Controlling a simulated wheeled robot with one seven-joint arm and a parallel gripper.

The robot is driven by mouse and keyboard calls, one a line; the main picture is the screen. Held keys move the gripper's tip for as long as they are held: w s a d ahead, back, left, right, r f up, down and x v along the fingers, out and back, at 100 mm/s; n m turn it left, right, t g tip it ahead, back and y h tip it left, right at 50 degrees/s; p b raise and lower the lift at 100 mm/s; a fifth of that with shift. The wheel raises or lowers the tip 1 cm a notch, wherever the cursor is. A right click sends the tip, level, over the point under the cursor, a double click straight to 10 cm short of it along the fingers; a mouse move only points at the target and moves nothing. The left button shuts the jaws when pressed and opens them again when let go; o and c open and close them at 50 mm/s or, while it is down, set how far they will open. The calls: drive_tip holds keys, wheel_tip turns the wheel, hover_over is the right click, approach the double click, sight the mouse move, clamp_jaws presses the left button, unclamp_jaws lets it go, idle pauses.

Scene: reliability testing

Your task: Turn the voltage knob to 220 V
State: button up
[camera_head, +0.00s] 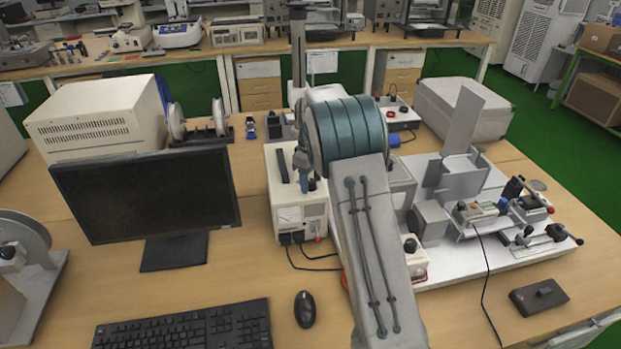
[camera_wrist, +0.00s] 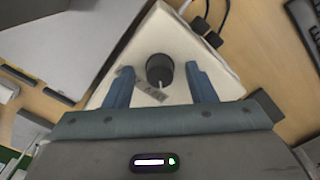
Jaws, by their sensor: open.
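The voltage knob (camera_wrist: 160,70) is a round black knob on a white face of the power unit (camera_wrist: 180,35) in the wrist view. A white line on it points toward the bottom of that view. Dark printed marks show beside it, partly hidden and too small to read. My gripper (camera_wrist: 159,70) is open, with one blue finger on each side of the knob and a visible gap on both sides. In the head view the white power unit (camera_head: 301,217), with a meter on its front, stands below my gripper; the knob cannot be made out there.
A monitor (camera_head: 150,195), keyboard (camera_head: 185,327) and mouse (camera_head: 305,309) lie left and front of the unit. Black cables run from its front. A smaller box with a black knob (camera_head: 409,245) and a metal test rig (camera_head: 470,205) stand to the right.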

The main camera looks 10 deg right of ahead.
drive_tip(key=shift+c, duration=0.3)
drive_tip(key=c, duration=0.9)
drive_tip(key=m, duration=1.3)
drive_tip(key=shift+m, duration=0.3)
drive_tip(key=shift+m+p, duration=0.45)
drive_tip(key=shift+m, duration=1.75)
